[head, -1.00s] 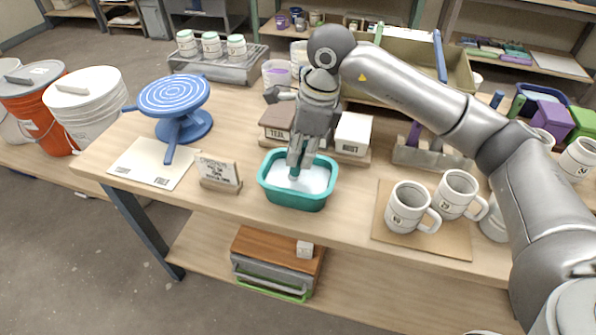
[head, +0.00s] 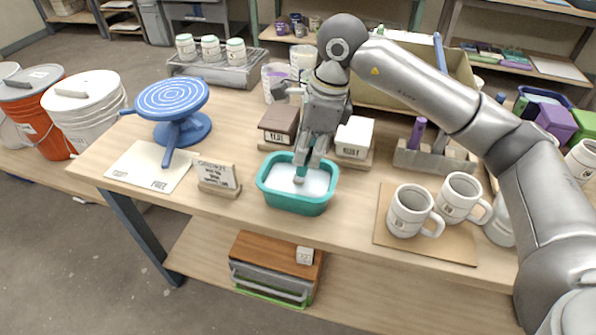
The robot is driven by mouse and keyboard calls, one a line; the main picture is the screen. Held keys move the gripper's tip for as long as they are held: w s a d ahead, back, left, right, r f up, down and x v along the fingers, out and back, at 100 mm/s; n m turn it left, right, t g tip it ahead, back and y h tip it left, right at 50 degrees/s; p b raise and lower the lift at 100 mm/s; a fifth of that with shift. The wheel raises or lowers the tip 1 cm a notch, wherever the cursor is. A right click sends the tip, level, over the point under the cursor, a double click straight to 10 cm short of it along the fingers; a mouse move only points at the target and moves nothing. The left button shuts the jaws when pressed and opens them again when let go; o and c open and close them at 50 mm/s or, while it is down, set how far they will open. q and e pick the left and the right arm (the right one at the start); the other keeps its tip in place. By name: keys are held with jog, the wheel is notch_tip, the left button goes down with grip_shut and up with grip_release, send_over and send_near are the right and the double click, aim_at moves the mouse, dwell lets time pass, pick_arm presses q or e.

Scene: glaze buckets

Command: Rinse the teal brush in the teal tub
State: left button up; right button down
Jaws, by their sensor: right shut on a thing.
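The teal tub (head: 297,205) stands near the front edge of the table, with whitish liquid in it. My right gripper (head: 309,164) points down over the tub's back right part, its fingertips inside the rim line. My left gripper is not in view.
Lidded boxes (head: 354,137) stand behind the tub. A small sign (head: 217,176) and a blue turntable (head: 174,100) are to its left. Two mugs (head: 409,212) stand on a board to its right. A brush rack (head: 433,160) is at the back right.

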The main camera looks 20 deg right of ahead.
aim_at(312, 142)
jog(key=r, duration=0.1)
jog(key=r+p, duration=0.2)
jog(key=r, duration=0.1)
jog(key=shift+s+d, duration=0.15)
jog(key=shift+d, duration=0.1)
jog(key=shift+d+r+p, duration=0.15)
jog(key=shift+r+p, duration=0.15)
jog(key=shift+r, duration=0.35)
jog(key=shift+s, duration=0.1)
jog(key=shift+r+p, duration=1.55)
jog(key=shift+r, duration=1)
